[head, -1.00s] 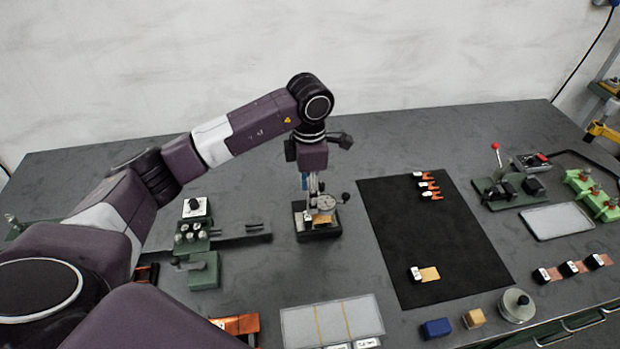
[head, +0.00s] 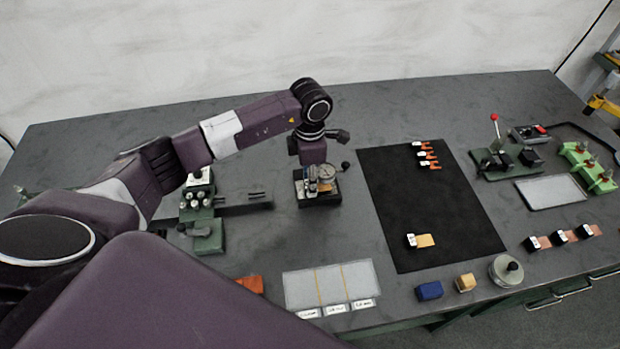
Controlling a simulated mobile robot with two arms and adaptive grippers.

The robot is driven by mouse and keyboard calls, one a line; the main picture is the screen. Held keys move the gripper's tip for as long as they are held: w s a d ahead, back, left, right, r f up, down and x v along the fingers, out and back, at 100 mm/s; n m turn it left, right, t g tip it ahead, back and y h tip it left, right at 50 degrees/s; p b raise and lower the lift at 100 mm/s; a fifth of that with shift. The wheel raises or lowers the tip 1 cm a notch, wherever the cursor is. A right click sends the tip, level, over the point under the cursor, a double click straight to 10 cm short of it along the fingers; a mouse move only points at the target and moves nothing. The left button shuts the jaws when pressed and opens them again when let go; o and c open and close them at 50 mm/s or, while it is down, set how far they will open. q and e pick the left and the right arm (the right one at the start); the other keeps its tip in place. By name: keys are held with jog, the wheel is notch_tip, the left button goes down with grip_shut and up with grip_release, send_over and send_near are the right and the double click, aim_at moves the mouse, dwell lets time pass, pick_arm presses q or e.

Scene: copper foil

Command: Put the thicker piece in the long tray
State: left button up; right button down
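A tan foil piece with a black-and-white tagged end (head: 424,240) lies on the black mat (head: 430,200). A dial gauge (head: 327,174) on a dark base stands left of the mat. A small tan patch shows low on it, largely hidden. My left gripper (head: 312,173) points down at the gauge, its fingers mostly hidden; I cannot tell whether it is open or holds anything. A pale tray with three labelled sections (head: 300,288) lies at the front, and a plain pale tray (head: 552,192) at the right. My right gripper is not in view.
Orange-tipped tools (head: 428,157) lie at the mat's top. A blue block (head: 429,291), a tan block (head: 465,283) and a round weight (head: 506,270) stand at the front.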

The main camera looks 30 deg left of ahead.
pick_arm(q)
jog(key=c, duration=0.7)
jog(key=o, duration=0.3)
grip_shut()
jog(key=shift+s+a+r, duration=0.1)
jog(key=shift+s+a, duration=0.8)
jog(key=shift+a, duration=0.25)
jog(key=shift+s+a, duration=0.75)
jog(key=shift+a, duration=0.3)
jog(key=shift+r, duration=0.1)
notch_tip(320, 180, up, 7)
jog(key=p, duration=0.4)
dwell(0.6)
